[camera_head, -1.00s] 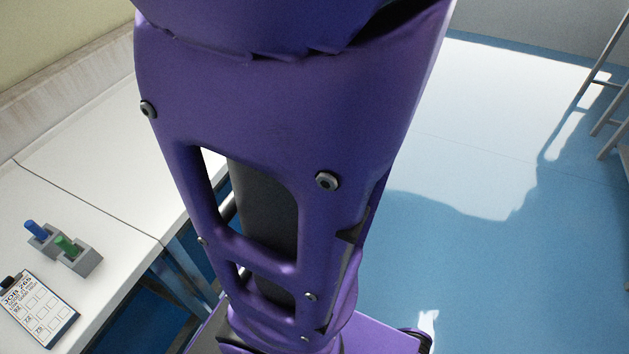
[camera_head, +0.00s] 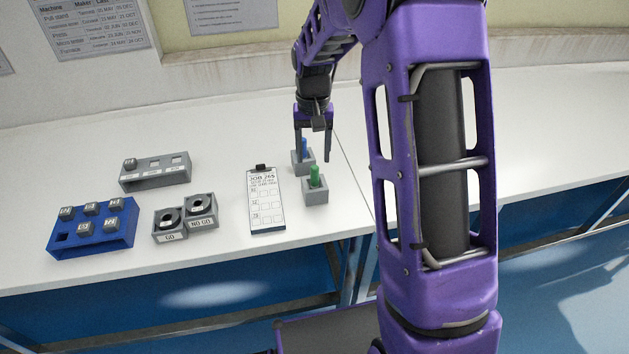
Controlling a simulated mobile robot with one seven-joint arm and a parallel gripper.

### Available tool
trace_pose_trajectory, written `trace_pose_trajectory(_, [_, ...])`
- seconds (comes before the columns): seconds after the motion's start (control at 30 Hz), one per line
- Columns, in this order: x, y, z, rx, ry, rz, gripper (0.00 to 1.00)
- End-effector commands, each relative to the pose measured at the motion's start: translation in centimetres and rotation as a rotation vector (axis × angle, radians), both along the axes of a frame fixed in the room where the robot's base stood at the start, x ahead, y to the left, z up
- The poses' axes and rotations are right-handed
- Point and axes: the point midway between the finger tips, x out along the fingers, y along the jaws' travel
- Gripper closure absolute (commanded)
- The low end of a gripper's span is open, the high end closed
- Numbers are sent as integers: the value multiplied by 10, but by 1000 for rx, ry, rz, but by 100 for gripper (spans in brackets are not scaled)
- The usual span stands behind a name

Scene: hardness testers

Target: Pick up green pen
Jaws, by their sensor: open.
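The green pen (camera_head: 314,175) stands upright in a small grey holder (camera_head: 316,195) on the white bench. A blue pen (camera_head: 304,147) stands in a second grey holder (camera_head: 297,163) just behind it. My gripper (camera_head: 313,158) is open and points down, its two fingers apart. In the picture it overlaps the blue pen and its holder, a little above and behind the green pen. No contact with the green pen shows. The exact height of the fingers above the bench cannot be told.
A clipboard (camera_head: 266,205) lies left of the holders. Further left are the GO and NO GO blocks (camera_head: 186,217), a blue tray (camera_head: 93,243) with grey blocks, and a grey rack (camera_head: 155,176). The bench behind these is clear. The bench front edge is close.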

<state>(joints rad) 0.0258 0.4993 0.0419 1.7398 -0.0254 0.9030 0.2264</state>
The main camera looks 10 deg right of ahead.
Motion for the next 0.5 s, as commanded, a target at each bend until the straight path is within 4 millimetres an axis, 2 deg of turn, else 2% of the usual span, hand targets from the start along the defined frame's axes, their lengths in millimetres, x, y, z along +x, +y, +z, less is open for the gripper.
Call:
trace_pose_trajectory(0.17, [0,0,-12,0,1,0,38])
trace_pose_trajectory(0.5, [-1,-3,-56,0,2,1,38])
